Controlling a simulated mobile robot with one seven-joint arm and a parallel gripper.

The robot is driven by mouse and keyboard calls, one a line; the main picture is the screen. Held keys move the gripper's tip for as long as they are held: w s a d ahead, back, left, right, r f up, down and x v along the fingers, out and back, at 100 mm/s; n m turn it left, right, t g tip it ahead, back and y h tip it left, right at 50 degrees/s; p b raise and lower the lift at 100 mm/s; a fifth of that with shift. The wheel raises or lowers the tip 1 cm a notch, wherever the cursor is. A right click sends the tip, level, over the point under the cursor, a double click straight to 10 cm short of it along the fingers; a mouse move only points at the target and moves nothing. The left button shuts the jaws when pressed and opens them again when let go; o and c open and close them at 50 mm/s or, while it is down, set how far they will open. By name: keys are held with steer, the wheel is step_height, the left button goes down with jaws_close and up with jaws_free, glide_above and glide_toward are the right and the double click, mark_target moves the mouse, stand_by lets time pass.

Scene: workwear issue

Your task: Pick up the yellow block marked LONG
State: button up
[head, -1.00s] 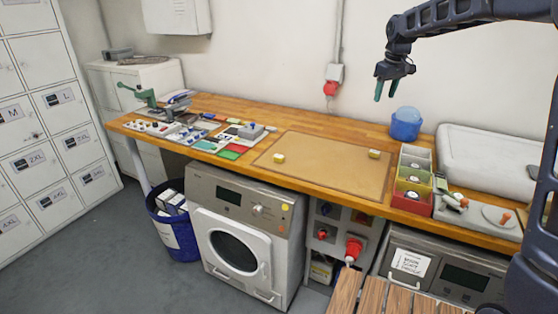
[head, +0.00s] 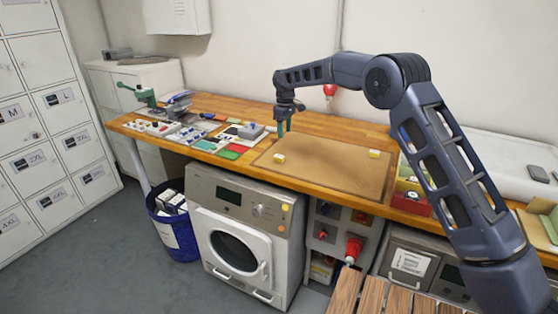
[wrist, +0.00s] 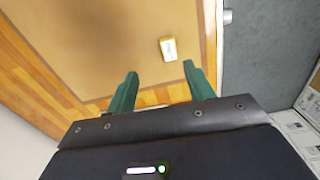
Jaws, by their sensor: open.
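Two small yellow blocks lie on the brown mat (head: 330,188) in the head view. The left block (head: 279,158) is near the mat's left side, and the right block (head: 374,154) is near its right side. I cannot read LONG on either. My gripper (head: 284,128) hangs open and empty above the bench, just behind the left block. In the wrist view, my gripper's green fingers (wrist: 160,70) are spread apart. One yellow block with a pale top (wrist: 168,48) shows beyond the fingertips, apart from them. By its place near the front edge, it appears to be the left block.
A board with coloured tiles and small items (head: 229,155) lies left of the mat. A grey block-like item (head: 251,131) sits at its right end. Compartmented boxes (head: 411,203) stand right of the mat, partly behind my arm. The mat's middle is clear.

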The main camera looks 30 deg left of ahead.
mark_target(279, 156)
steer(key=shift+s+a+f, duration=0.25)
steer(key=shift+a+f, duration=0.05)
steer(key=shift+f, duration=1.8)
steer(key=shift+s+a+f, duration=0.2)
steer(key=shift+a+f, duration=0.15)
steer(key=shift+f, duration=1.75)
steer(key=shift+s+a+f, duration=0.25)
steer(key=shift+a+f, duration=0.05)
steer(key=shift+f, duration=1.8)
steer(key=c, duration=1)
steer(key=shift+c, duration=0.4)
steer(key=shift+r, duration=0.1)
